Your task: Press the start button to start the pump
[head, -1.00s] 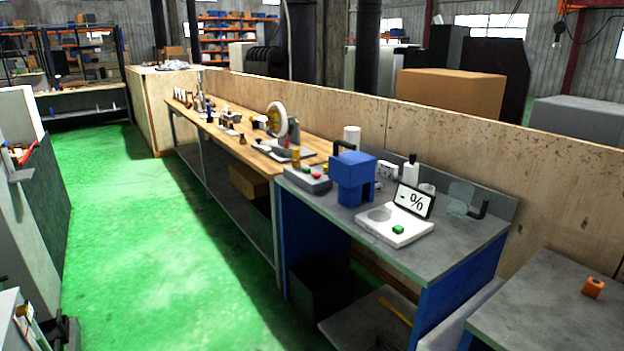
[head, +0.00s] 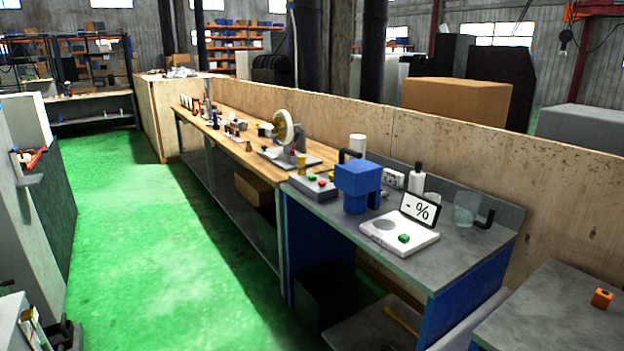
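A grey control box (head: 312,188) with small coloured buttons, red among them, sits at the left end of the grey bench top. Its labels are too small to read. Beside it stands a blue block-shaped device (head: 358,187) with a black handle. A white flat unit (head: 385,238) with a tilted "- %" display (head: 420,209) lies nearer the front edge, with a green button or piece (head: 403,238) on it. I cannot tell which button is the start button. Neither of my grippers is in view.
The grey bench (head: 450,265) also holds a white bottle (head: 416,178) and a clear beaker (head: 467,209). A long wooden bench (head: 240,150) runs on behind it. An orange piece (head: 601,298) lies on the right table. The green floor (head: 150,240) at left is clear.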

